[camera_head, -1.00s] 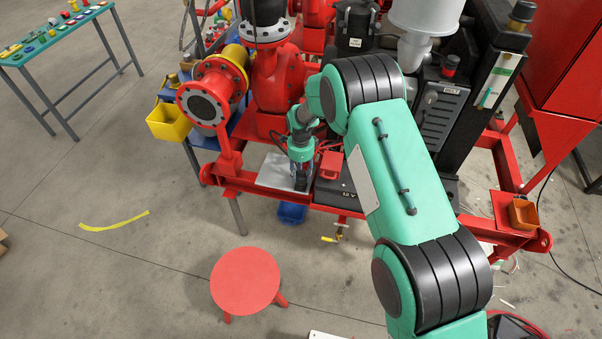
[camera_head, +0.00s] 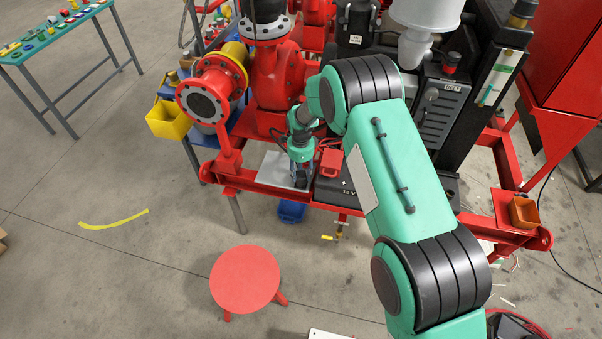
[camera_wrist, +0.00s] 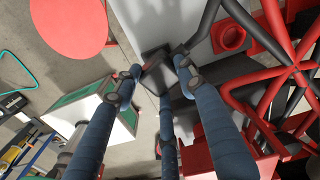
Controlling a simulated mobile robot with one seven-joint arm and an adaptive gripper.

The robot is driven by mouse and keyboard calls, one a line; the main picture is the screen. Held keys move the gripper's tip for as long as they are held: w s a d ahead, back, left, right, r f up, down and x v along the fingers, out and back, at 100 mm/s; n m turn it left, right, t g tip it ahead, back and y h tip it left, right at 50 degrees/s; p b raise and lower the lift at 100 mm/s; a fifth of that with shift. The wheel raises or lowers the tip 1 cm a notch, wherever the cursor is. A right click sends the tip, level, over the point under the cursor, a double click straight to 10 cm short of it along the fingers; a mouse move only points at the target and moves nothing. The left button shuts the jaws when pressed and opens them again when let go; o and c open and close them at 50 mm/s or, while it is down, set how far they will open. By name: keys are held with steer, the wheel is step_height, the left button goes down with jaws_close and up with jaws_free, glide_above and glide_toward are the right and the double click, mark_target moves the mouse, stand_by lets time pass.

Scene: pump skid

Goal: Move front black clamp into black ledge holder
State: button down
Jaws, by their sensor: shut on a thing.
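My gripper (camera_head: 301,183) is low over the silver plate (camera_head: 270,172) on the front of the red skid, just left of the black battery (camera_head: 338,190). In the wrist view, my gripper (camera_wrist: 156,75) has its fingers closed around a dark, blocky thing with a little red, which appears to be the black clamp (camera_wrist: 155,62). The fingers hide much of it. I cannot tell whether it touches the plate (camera_wrist: 193,28). I cannot make out the black ledge holder with certainty; the dark shapes at the fingertips run together.
A red clamp (camera_head: 330,163) sits on the battery. Red and black cables (camera_wrist: 285,75) crowd the right of the wrist view, near a red round socket (camera_wrist: 229,37). A blue bin (camera_head: 291,212) hangs below the skid's front rail. A red stool (camera_head: 245,279) stands in front.

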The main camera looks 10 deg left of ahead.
steer(key=c, duration=1)
jaws_free()
step_height(320, 180, up, 12)
steer(key=shift+f, duration=0.1)
stand_by(0.5)
